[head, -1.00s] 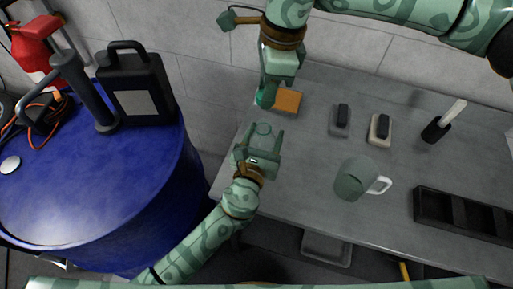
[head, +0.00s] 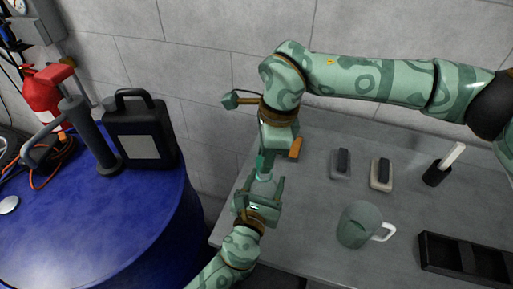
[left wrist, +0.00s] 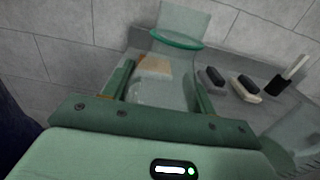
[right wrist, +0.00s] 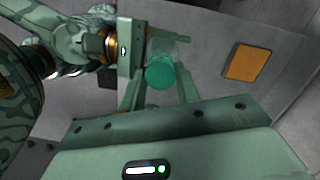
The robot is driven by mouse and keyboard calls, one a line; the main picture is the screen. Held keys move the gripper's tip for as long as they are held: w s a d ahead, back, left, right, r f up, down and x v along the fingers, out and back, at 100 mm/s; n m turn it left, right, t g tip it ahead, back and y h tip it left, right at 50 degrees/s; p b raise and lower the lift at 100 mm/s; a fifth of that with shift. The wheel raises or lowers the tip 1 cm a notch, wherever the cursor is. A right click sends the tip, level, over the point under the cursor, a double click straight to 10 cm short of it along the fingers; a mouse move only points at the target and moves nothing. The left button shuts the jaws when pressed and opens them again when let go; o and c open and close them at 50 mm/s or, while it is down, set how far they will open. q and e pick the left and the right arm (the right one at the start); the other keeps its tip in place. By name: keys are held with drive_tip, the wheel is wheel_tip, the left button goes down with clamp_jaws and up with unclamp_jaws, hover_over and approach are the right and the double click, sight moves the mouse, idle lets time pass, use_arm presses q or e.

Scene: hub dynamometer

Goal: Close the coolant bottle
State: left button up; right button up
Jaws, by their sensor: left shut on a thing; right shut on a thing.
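The coolant bottle (head: 263,186) is a pale, see-through body between the fingers of my left gripper (head: 260,192), which is shut on it. It shows faintly in the left wrist view (left wrist: 155,94). My right gripper (head: 268,158) is directly above and shut on the teal cap (right wrist: 160,74). In the left wrist view the cap (left wrist: 177,40) shows as a teal disc beyond the bottle's top. In the right wrist view the cap is lined up in front of the bottle. I cannot tell whether cap and bottle touch.
An orange-brown pad (right wrist: 247,63) lies on the grey table (head: 310,215). A blue drum (head: 90,225) with a black jug (head: 140,135) is left.

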sight(263, 192)
drive_tip(key=shift+f, duration=0.15)
drive_tip(key=shift+f, duration=0.75)
drive_tip(key=shift+f, duration=0.6)
